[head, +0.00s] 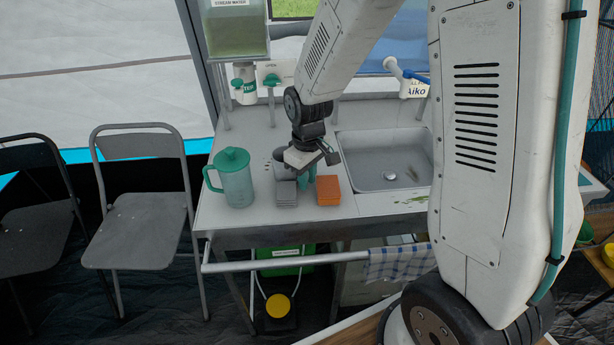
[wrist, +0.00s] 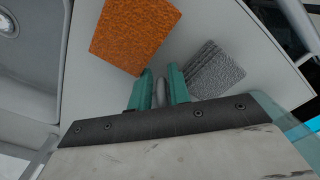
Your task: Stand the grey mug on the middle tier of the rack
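My gripper points down and has teal fingers. In the wrist view, the fingers (wrist: 160,90) are close together around a narrow grey piece (wrist: 160,94), which looks like the mug's handle. Most of the mug is hidden there. I cannot tell whether the mug is lifted off the counter. I cannot make out the rack in either view.
A grey block (head: 286,193) and an orange block (head: 328,190) lie in front of my gripper. A teal-lidded pitcher (head: 236,178) stands at left. The sink (head: 385,160) is at right. A checked towel (head: 395,262) hangs on the front rail. Folding chairs (head: 143,220) stand at left.

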